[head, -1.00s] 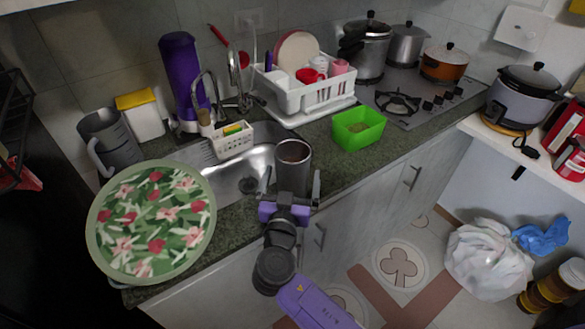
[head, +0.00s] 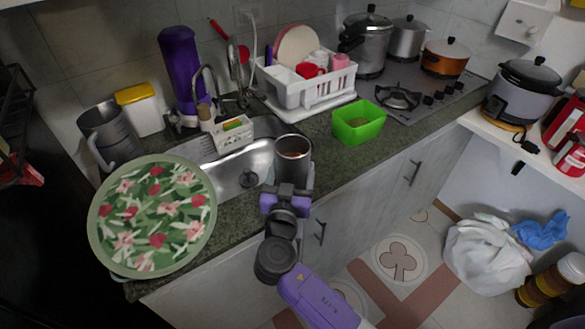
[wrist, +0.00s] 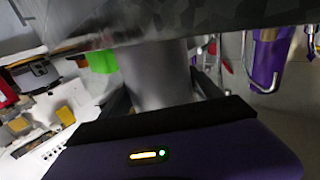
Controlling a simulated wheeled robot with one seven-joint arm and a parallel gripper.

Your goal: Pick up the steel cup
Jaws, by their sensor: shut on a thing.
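The steel cup (head: 293,158) is a grey metal cylinder with an open top and a brownish inside. It stands out in front of the sink, at the counter's front edge in the head view. My gripper (head: 288,190) is shut on the cup, around its lower part. In the wrist view the cup (wrist: 155,75) fills the space between the two dark fingers. The cup looks upright or slightly tilted. Its lower end is hidden behind my gripper in the head view, so I cannot tell whether it touches the counter.
The sink (head: 235,170) lies behind and left of the cup. A floral green tray (head: 97,215) is at the left. A green box (head: 358,122) stands on the counter to the right, with a white dish rack (head: 305,93) behind. The floor in front of the cabinets is partly clear.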

